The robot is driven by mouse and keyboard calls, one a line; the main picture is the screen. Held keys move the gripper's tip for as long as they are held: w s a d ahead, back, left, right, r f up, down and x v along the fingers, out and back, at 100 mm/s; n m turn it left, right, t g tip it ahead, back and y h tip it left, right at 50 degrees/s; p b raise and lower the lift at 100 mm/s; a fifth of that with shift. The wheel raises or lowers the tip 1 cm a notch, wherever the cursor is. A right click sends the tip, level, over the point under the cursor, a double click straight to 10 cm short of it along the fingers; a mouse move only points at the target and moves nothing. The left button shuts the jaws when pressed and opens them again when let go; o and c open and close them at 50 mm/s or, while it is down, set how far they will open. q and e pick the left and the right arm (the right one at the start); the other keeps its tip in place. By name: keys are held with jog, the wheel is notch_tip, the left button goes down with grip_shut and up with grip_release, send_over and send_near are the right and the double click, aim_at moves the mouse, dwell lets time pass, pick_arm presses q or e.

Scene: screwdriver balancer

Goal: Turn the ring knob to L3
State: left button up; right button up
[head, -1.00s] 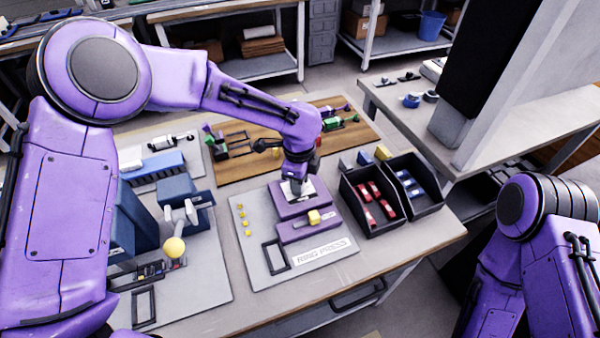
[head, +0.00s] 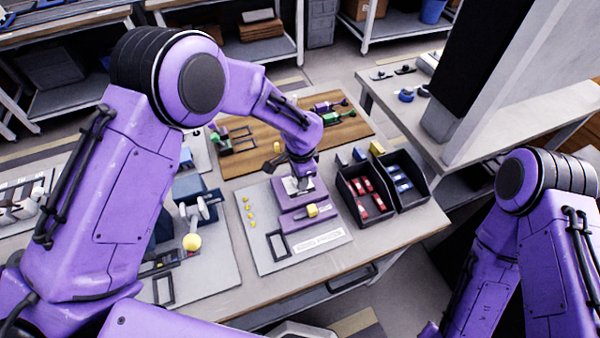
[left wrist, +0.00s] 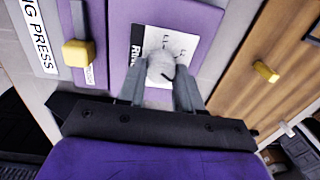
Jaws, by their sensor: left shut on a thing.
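The ring knob (left wrist: 161,68) is a round pale grey knob on a white dial plate (left wrist: 180,42) with dark marks, set on the purple ring press (left wrist: 205,25). In the left wrist view my left gripper (left wrist: 160,80) has one finger on each side of the knob and is shut on it. In the head view my left gripper (head: 297,184) reaches down onto the purple press (head: 305,198), and the arm partly hides the knob. Which mark the knob points at is too small to tell. My right arm is at the right edge; its gripper is not in view.
A yellow knob (head: 311,210) sits on the press in front of the dial. Black bins (head: 378,215) with red and blue parts stand close on the right. A lever with a yellow ball (head: 191,242) stands left. A wooden board (head: 250,160) lies behind.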

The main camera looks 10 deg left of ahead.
pick_arm(q)
jog(key=shift+n, duration=0.3)
jog(key=o, duration=1)
jog(key=shift+o, duration=0.2)
jog(key=shift+r, duration=0.1)
notch_tip(320, 180, up, 10)
jog(key=b, duration=0.1)
jog(key=shift+s+d+r+b, duration=0.15)
jog(key=shift+s+r+b, duration=0.05)
jog(key=shift+b, duration=0.2)
